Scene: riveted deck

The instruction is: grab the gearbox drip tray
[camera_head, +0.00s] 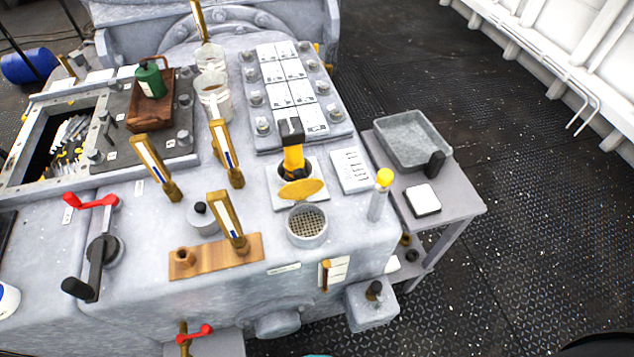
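A shallow grey metal tray (411,141), which looks like the drip tray, sits on the small grey side table (455,195) right of the machine. It appears empty, with its open side up. A small black upright object (434,164) stands at its front right corner and hides a bit of the rim. Neither of my grippers shows in the head view, so nothing is seen touching the tray.
A white-topped square block (422,200) lies in front of the tray on the same table. The machine (345,235) stands close on the left, with a yellow-knobbed post (380,193) near its edge. The riveted deck (540,220) on the right is clear.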

